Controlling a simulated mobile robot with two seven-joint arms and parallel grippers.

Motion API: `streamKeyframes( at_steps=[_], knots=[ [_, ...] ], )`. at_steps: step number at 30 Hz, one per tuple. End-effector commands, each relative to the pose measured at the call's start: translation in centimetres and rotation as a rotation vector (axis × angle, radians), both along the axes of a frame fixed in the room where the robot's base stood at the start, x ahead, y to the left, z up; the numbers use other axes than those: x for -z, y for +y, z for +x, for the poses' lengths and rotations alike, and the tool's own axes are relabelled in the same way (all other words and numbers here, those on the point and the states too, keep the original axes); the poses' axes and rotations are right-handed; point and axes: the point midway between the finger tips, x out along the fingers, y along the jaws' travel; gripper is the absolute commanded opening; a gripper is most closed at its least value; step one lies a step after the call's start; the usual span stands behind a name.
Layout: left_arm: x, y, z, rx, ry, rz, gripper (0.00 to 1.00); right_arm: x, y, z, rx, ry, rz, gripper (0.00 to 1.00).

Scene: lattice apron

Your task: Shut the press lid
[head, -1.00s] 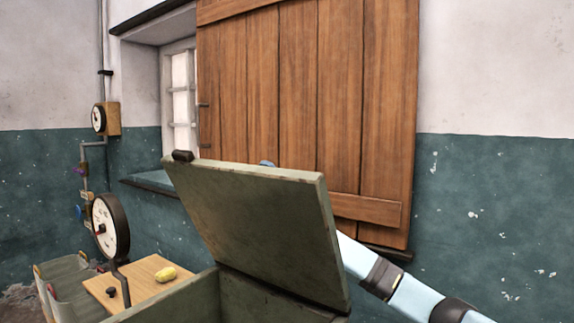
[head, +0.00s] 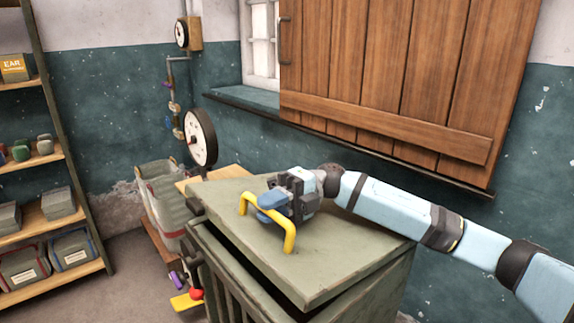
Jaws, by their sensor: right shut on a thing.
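The press is a grey-green box (head: 232,272). Its flat lid (head: 330,262) lies low over it, nearly level, and a narrow dark gap shows beneath the lid's edge. A yellow bar handle (head: 289,240) stands on the lid near its front left edge. My right gripper (head: 268,204) reaches across the lid from the right and is shut on the handle, its blue fingers at the bar. The inside of the press is hidden. My left gripper is not in view.
A wooden shutter (head: 400,75) and sill are behind the press. A dial gauge (head: 200,138) and a grey bin (head: 160,195) stand to the left. A shelf (head: 58,160) with boxes is at far left. A red knob (head: 196,294) sticks out low beside the press. Floor lies between.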

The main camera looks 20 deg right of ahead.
Motion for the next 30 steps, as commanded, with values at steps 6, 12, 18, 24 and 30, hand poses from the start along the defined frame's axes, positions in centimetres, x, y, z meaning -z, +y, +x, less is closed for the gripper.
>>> streamKeyframes(
  at_steps=[6, 12, 18, 24, 30],
  knots=[
    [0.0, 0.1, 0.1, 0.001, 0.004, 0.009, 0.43, 3.4, 1.3, -0.3, 0.003, -0.036, -0.122, 0.0],
    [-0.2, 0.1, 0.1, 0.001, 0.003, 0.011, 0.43, 5.4, 1.8, -0.4, 0.004, -0.056, -0.187, 0.0],
    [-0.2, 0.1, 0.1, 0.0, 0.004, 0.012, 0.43, 6.3, 1.9, -0.4, 0.005, -0.065, -0.212, 0.0],
    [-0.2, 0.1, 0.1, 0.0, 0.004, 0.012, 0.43, 6.6, 1.9, -0.5, 0.004, -0.066, -0.218, 0.0],
    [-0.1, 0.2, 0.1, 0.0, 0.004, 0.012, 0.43, 6.8, 2.0, -0.5, 0.003, -0.064, -0.219, 0.21]
  ],
)
